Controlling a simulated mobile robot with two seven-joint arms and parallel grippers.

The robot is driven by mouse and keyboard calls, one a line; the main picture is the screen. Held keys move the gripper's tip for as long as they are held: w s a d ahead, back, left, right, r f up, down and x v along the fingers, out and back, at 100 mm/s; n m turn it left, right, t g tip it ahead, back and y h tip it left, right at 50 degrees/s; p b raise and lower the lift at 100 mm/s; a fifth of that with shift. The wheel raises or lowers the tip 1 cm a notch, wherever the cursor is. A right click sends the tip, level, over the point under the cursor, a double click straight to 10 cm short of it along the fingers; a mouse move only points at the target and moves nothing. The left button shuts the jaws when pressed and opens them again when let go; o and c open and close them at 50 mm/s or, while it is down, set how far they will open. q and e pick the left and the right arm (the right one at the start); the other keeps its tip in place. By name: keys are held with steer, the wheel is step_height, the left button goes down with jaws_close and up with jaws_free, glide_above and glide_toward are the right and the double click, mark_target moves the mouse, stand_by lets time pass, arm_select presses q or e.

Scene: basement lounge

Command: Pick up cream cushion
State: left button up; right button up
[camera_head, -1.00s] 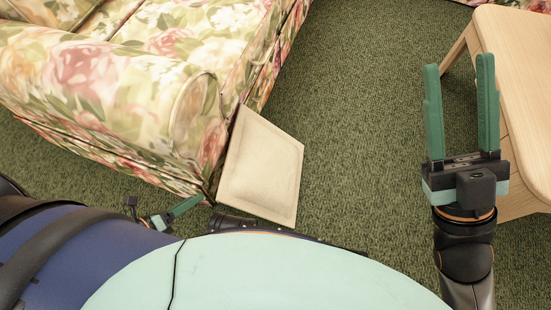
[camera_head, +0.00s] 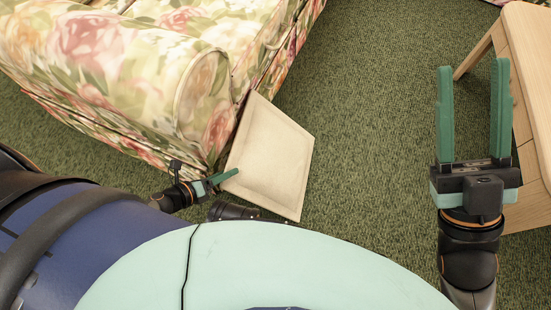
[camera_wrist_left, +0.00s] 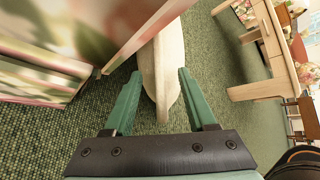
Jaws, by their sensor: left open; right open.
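The cream cushion (camera_head: 270,155) leans against the end of the floral sofa, its lower edge near the green carpet. In the left wrist view the cushion (camera_wrist_left: 163,68) shows edge-on, with its near end between the two fingers. My left gripper (camera_head: 230,177) is open at the cushion's left edge in the head view; its open fingers (camera_wrist_left: 154,88) also show in the left wrist view, one on each side of the cushion, with gaps visible. My right gripper (camera_head: 473,75) is open and empty, above the carpet beside the wooden table.
The floral sofa (camera_head: 130,80) stands at the upper left, close beside the cushion. A light wooden table (camera_head: 532,60) stands at the right, near my right gripper. The green carpet (camera_head: 375,120) between them is clear.

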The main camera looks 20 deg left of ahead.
arm_select(q)
steer(key=shift+w+d+f, duration=0.15)
steer(key=shift+w, duration=0.1)
steer(key=shift+c, duration=0.4)
jaws_close()
stand_by(0.9)
